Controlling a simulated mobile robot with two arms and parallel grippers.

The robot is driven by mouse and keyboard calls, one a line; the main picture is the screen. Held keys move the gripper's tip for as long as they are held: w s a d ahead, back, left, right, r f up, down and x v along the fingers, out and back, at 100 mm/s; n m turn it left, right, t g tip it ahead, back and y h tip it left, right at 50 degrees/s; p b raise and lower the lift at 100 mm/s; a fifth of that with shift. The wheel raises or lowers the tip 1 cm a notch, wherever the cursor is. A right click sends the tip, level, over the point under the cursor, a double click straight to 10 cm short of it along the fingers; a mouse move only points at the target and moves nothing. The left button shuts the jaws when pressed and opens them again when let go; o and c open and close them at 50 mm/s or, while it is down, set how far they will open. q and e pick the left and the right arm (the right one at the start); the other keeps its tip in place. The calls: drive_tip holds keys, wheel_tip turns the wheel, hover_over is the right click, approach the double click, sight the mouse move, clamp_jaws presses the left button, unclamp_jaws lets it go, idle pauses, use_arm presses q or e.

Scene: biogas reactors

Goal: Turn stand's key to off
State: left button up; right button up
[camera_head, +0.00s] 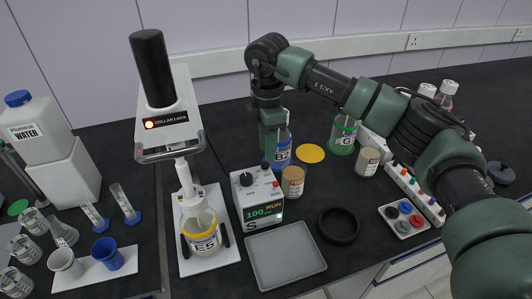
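A white stand (178,105) with a black cylinder (152,68) on top stands left of centre. Its front panel reads "COLLAR LOCK" beside a small orange-red spot (150,124). A jar labelled E5 (203,238) with a yellow rim sits under its shaft. Right of it is a white control box (257,205) marked S, with a black knob (246,179) on top; its display reads RUN and 100. Which part is the key, I cannot tell for sure. My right gripper (270,150) points down behind the box, by a blue-labelled bottle (283,150); its fingertips are unclear. My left gripper is out of view.
A grey tray (285,262) and black ring (339,226) lie in front of the box. Tan-lidded jars (293,181), an orange disc (311,153) and a green-labelled bottle (343,135) stand nearby. A water container (35,130) and several vessels fill the left.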

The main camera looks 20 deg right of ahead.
sight(265, 166)
wheel_tip(265, 166, down, 4)
drive_tip(key=shift+w+r+p, duration=0.1)
drive_tip(key=shift+r+p, duration=0.05)
drive_tip(key=shift+p, duration=0.25)
drive_tip(key=shift+f, duration=0.35)
clamp_jaws()
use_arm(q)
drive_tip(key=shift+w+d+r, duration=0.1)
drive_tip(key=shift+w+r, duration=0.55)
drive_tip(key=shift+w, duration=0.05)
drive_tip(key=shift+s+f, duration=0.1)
